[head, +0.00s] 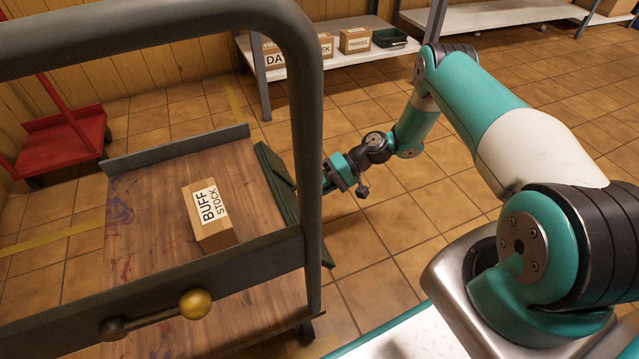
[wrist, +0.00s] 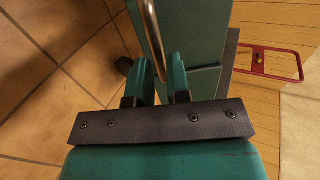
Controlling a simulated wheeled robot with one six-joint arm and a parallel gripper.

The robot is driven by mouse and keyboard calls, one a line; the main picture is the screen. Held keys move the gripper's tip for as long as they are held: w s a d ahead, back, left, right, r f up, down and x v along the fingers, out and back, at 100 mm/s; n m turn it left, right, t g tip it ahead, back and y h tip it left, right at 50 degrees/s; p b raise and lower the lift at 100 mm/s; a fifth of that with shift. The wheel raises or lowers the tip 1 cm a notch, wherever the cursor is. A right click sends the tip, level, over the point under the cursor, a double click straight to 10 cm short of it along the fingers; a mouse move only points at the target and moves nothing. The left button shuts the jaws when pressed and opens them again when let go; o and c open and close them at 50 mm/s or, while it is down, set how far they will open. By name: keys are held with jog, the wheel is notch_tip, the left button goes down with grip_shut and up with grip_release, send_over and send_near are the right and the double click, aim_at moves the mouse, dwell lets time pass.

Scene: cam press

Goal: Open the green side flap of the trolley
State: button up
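The green side flap (head: 276,186) hangs along the right side of the trolley's wooden deck (head: 150,220) in the head view. In the wrist view the green flap (wrist: 190,40) fills the upper middle, with a curved brass-coloured handle (wrist: 152,35) on it. My gripper (head: 330,174) is beside the flap, partly hidden behind the trolley's upright frame. In the wrist view my gripper (wrist: 162,75) has its two green fingers on either side of the handle's lower part. The fingers stand a little apart; whether they press on the bar is unclear.
A carton marked BUFF STOCK (head: 207,214) sits on the deck. The trolley's dark tube frame (head: 306,150) and a brass-knobbed lever (head: 195,304) stand in front. A red cart (head: 60,140) is at left; a shelf with cartons (head: 340,52) is behind. Tiled floor right of the flap is free.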

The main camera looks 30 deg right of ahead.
jog(key=o, duration=0.3)
jog(key=shift+r, duration=0.1)
jog(key=shift+o, duration=0.2)
jog(key=p+v, duration=0.3)
jog(key=v, duration=1.4)
jog(key=shift+d, duration=0.2)
